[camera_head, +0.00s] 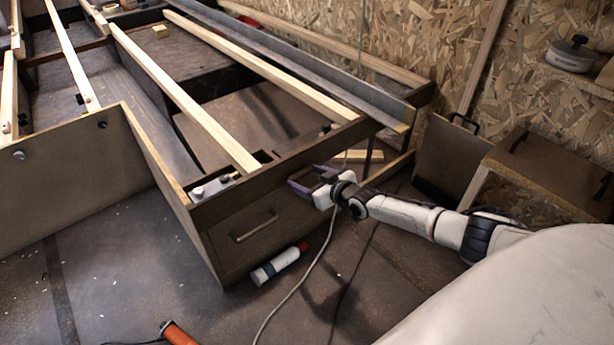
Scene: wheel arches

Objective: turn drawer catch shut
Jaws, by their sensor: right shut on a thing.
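A dark brown drawer (225,257) sits in the end of the wooden frame, with a metal bar handle (254,226) on its front. The drawer front looks flush with the frame around it. My right gripper (300,182) reaches in from the right and is at the upper right of the drawer front, just under the frame's top rail. Its purple-edged jaws are shut on the drawer catch, which they hide, so I cannot tell how the catch is turned. My left gripper is not in view.
A white and red bottle (277,265) lies on the floor below the drawer. A pale cable (310,265) runs over the floor near my right gripper. An orange-handled tool (178,334) lies at the front. A brown cabinet (560,165) stands at the right.

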